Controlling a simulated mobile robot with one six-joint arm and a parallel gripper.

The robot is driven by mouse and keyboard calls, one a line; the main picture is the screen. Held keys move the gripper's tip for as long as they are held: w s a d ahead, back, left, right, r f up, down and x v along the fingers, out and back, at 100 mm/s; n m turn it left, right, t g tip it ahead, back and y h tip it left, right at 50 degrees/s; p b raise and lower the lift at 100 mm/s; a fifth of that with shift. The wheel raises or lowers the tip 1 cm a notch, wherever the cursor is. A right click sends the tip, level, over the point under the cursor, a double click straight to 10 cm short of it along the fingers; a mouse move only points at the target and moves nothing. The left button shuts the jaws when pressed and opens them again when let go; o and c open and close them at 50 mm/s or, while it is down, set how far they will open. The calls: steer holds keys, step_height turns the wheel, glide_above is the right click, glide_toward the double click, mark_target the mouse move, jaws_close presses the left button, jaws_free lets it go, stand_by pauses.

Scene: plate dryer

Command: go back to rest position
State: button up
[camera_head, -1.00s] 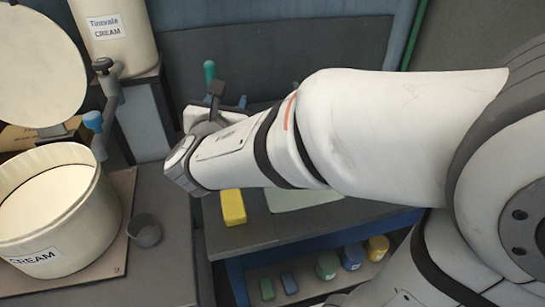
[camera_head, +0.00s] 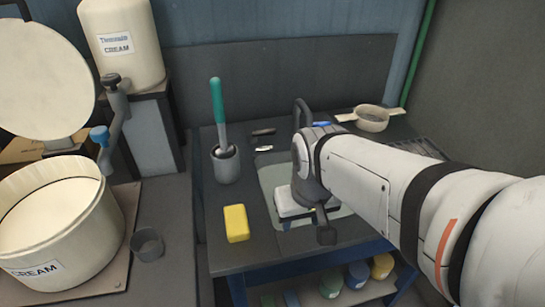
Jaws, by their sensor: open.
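My gripper (camera_head: 318,215) is at the end of my white arm, which reaches in from the right. It hangs over the pale basin (camera_head: 267,183) set in the dark bench. The gripper is open, and I see nothing held in it. My wrist and the gripper's body hide part of the basin and whatever lies directly beneath.
A yellow sponge (camera_head: 236,223) and a grey holder (camera_head: 226,165) with a green-handled brush (camera_head: 216,100) stand left of the basin. A strainer (camera_head: 371,119) lies at the back right. A cream pot (camera_head: 55,225) and small grey cup (camera_head: 147,244) are at the left.

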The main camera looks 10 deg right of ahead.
stand_by(0.3)
steer(key=p+v, duration=0.4)
steer(key=shift+w+r, duration=0.15)
steer(key=shift+w, duration=0.15)
stand_by(0.6)
